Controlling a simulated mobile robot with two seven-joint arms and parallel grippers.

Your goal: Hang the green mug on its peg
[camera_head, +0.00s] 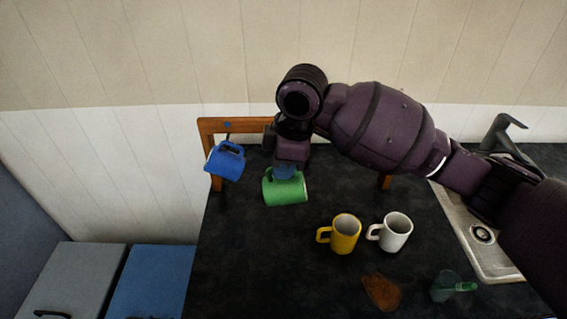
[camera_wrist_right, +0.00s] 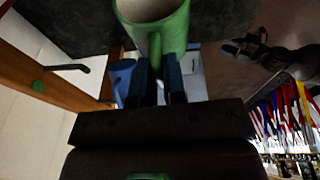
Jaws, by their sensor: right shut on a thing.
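The green mug (camera_head: 286,190) is held in the air by my right gripper (camera_head: 284,171), in front of the wooden frame (camera_head: 207,126). In the right wrist view, the fingers (camera_wrist_right: 160,78) are shut on the handle of the green mug (camera_wrist_right: 172,22), whose open mouth shows at the top. The wooden frame also shows there (camera_wrist_right: 52,76), with a green dot (camera_wrist_right: 38,86) beside a dark bent peg (camera_wrist_right: 70,67). That peg is empty. In the head view my arm hides much of the frame. My left gripper is not seen in the head view.
A blue mug (camera_head: 224,161) hangs at the frame's left, near a blue dot (camera_head: 228,125). A yellow mug (camera_head: 345,235) and a white mug (camera_head: 396,233) stand on the dark counter (camera_head: 250,270). A sink (camera_head: 484,262) is at the right. The counter's front left is clear.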

